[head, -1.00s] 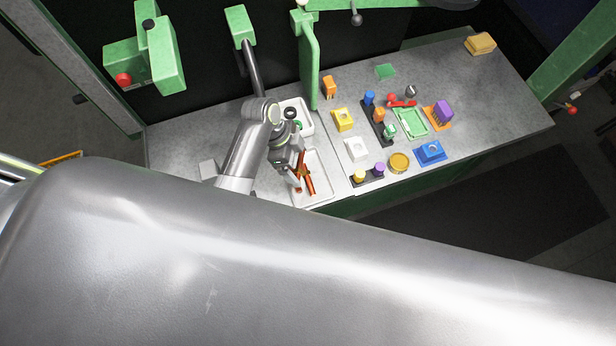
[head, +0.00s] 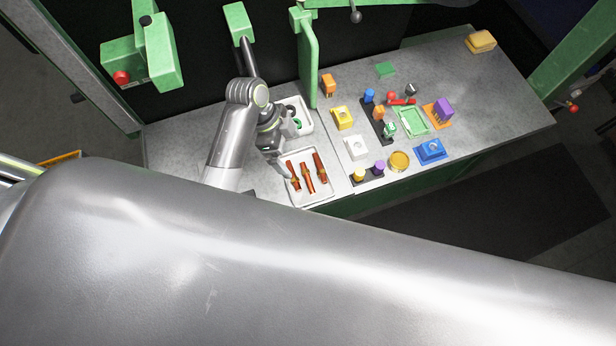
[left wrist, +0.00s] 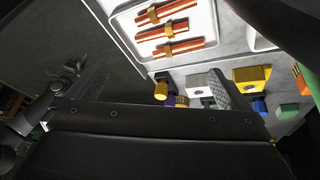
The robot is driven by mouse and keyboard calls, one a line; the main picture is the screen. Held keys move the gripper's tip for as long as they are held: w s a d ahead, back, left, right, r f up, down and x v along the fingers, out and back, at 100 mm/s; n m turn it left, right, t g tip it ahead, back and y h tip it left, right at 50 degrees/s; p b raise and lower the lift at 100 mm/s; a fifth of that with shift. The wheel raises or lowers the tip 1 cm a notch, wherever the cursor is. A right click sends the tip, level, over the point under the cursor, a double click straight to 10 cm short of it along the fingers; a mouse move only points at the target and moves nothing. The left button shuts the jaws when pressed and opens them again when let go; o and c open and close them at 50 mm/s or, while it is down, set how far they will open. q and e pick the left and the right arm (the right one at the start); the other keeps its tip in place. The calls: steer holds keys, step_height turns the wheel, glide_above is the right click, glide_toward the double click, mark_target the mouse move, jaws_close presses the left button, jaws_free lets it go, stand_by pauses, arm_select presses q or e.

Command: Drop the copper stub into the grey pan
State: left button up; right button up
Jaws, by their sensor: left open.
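Three copper stubs (head: 307,178) with brass-coloured bands lie side by side in a pale grey pan (head: 322,197) at the front left of the bench. The stubs (left wrist: 170,30) and the pan (left wrist: 122,27) also show at the top of the left wrist view. My left gripper (head: 286,152) is at the pan's left back side, above the bench. In the left wrist view its fingers (left wrist: 158,82) are wide apart with nothing held between them. My right gripper is not in view.
A second pale tray (head: 305,117) with dark and green rings is behind the pan. A green upright panel (head: 308,60) stands behind. Coloured blocks such as the yellow one (head: 343,118) and white one (head: 356,148) fill the bench to the right. The bench's far right is mostly clear.

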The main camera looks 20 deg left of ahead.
arm_select(q)
steer(key=v, duration=0.7)
steer(key=shift+s+f, duration=0.1)
